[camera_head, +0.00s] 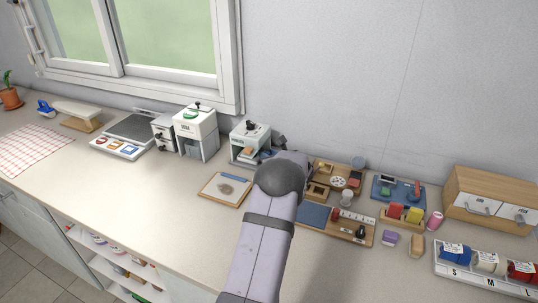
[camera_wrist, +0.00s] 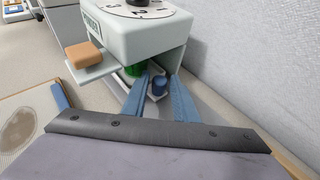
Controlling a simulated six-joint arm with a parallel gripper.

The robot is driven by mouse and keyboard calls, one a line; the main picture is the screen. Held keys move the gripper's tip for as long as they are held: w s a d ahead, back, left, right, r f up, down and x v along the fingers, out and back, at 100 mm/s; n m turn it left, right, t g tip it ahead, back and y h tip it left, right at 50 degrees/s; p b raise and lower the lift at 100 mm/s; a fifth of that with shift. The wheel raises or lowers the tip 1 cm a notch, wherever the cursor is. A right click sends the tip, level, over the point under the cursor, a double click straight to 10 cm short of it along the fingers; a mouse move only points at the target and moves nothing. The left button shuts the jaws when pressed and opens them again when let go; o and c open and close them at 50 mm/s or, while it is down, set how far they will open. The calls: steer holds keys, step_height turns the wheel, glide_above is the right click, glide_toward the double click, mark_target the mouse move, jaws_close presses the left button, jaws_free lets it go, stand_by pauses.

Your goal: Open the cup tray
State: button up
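A pale grey dispenser with a dial on top stands against the wall in the head view (camera_head: 250,141). It fills the top of the wrist view (camera_wrist: 145,35), its label partly readable as "POWDER". Low under its body is a small blue round knob (camera_wrist: 159,85) on a pale piece, which looks like the cup tray's front. A green part (camera_wrist: 134,71) shows in the opening behind; the rest of the tray is hidden. My gripper (camera_wrist: 158,100) is open, its two blue fingers apart on either side of the knob. I cannot tell whether they touch it.
A tan block (camera_wrist: 84,55) on a grey ledge sticks out left of my fingers. A white machine (camera_head: 195,131) stands left of the dispenser. Wooden trays of small items (camera_head: 345,228) crowd the right.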

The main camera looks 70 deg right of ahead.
steer(key=shift+c, duration=0.6)
jaws_close()
steer(key=shift+s+b, duration=0.5)
steer(key=shift+s, duration=1.35)
steer(key=shift+o, duration=0.6)
jaws_free()
steer(key=shift+w, duration=0.1)
steer(key=shift+r, duration=0.1)
steer(key=shift+b+v, duration=1.05)
steer(key=shift+v, duration=2.6)
